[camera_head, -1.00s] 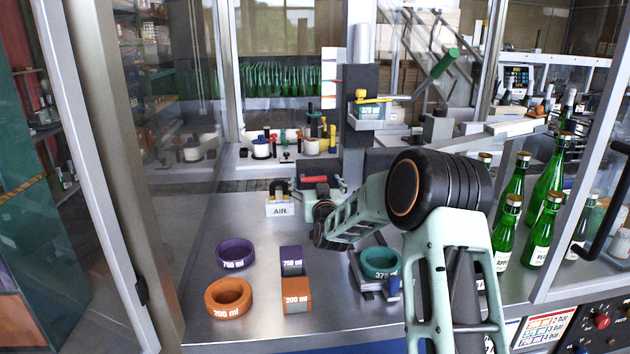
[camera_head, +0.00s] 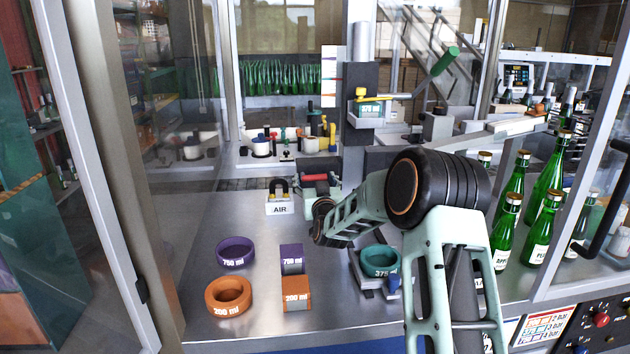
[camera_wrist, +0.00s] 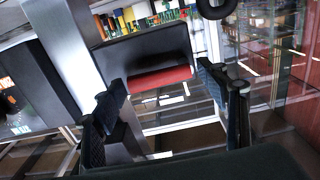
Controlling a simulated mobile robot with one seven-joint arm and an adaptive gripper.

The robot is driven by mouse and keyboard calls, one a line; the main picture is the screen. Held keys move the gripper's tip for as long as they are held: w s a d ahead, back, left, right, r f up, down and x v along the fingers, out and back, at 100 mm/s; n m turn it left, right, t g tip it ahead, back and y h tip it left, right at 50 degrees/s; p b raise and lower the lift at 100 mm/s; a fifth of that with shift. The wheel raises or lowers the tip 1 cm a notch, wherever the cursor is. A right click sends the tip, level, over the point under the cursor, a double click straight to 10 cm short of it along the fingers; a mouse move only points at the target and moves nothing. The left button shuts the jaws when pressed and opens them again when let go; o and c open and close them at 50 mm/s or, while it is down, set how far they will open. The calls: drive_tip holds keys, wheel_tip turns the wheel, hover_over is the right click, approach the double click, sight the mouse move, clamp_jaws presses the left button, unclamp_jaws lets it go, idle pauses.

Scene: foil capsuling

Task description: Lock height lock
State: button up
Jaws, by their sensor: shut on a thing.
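My gripper (camera_wrist: 170,105) shows in the wrist view, with one dark finger on each side of a black block with a red front edge (camera_wrist: 160,78). The fingers appear closed on this red-edged part, though the contact itself is hard to see. In the head view a red bar (camera_head: 315,177) shows just beyond my arm's end, near the column's foot; my wrist hides most of the gripper there. A grey column (camera_head: 371,80) carries a yellow lever (camera_head: 372,98) and a teal 375 block (camera_head: 369,109). Which part is the height lock I cannot tell for sure.
An AIR block (camera_head: 280,207) stands left of my wrist. Purple (camera_head: 235,252) and orange (camera_head: 228,297) rings, purple (camera_head: 292,259) and orange (camera_head: 296,294) blocks, and a teal ring (camera_head: 380,261) lie in front. Green bottles (camera_head: 507,232) stand at right. A glass frame encloses the table.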

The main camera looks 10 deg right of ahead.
drive_tip(key=shift+a+n+b, duration=0.1)
drive_tip(key=shift+n+b, duration=0.2)
drive_tip(key=shift+b, duration=0.2)
drive_tip(key=n+b, duration=0.1)
drive_tip(key=b, duration=0.1)
drive_tip(key=n+b, duration=0.1)
drive_tip(key=shift+a+r+n+b, duration=0.1)
drive_tip(key=shift+r+n+b, duration=0.2)
drive_tip(key=shift+b, duration=0.1)
drive_tip(key=n+b, duration=0.1)
drive_tip(key=r+n+b, duration=0.1)
drive_tip(key=n+b, duration=0.3)
drive_tip(key=shift+a+r, duration=0.15)
drive_tip(key=shift+a, duration=0.25)
drive_tip(key=n+b, duration=0.1)
drive_tip(key=n, duration=0.1)
drive_tip(key=a+n+b, duration=0.1)
drive_tip(key=n+b, duration=0.2)
drive_tip(key=shift+a+r+n+b, duration=0.2)
drive_tip(key=shift+r+n+b, duration=0.2)
drive_tip(key=shift+a+r+n+b, duration=0.15)
drive_tip(key=shift+a+n+b, duration=0.1)
drive_tip(key=shift+n+b, duration=0.6)
drive_tip(key=shift+a+r+n+b, duration=0.1)
drive_tip(key=shift+a+n+b, duration=0.1)
drive_tip(key=shift+n+b, duration=0.65)
drive_tip(key=shift+r+n, duration=0.1)
drive_tip(key=shift+n, duration=0.3)
drive_tip(key=o, duration=1.7)
